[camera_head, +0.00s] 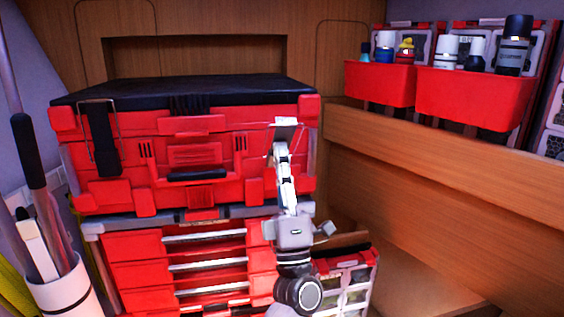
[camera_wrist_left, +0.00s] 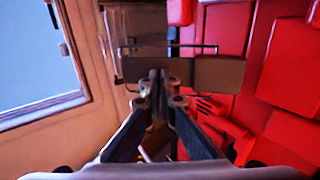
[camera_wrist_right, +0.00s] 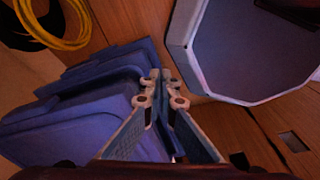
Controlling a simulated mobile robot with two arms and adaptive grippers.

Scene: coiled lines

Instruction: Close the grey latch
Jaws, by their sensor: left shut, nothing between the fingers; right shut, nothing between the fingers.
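A red toolbox (camera_head: 205,150) with a black lid stands on a red drawer unit. The grey latch (camera_head: 288,131) is at its right front, swung out from the box, with a thin wire bail by it. It shows in the left wrist view as a flat grey-brown plate (camera_wrist_left: 215,73). My left gripper (camera_head: 281,148) is shut and empty, its tips right at the latch plate; I cannot tell whether they touch. It partly hides the latch. My right gripper (camera_wrist_right: 161,76) is shut and empty, away from the toolbox, and shows only in its own wrist view.
A second, black latch (camera_head: 101,138) is at the toolbox's left. Red bins (camera_head: 380,83) with bottles sit on the right ledge. A white container (camera_head: 65,290) with long tools stands lower left. Near my right gripper are blue folded shapes (camera_wrist_right: 80,120) and a pale-rimmed container (camera_wrist_right: 185,45).

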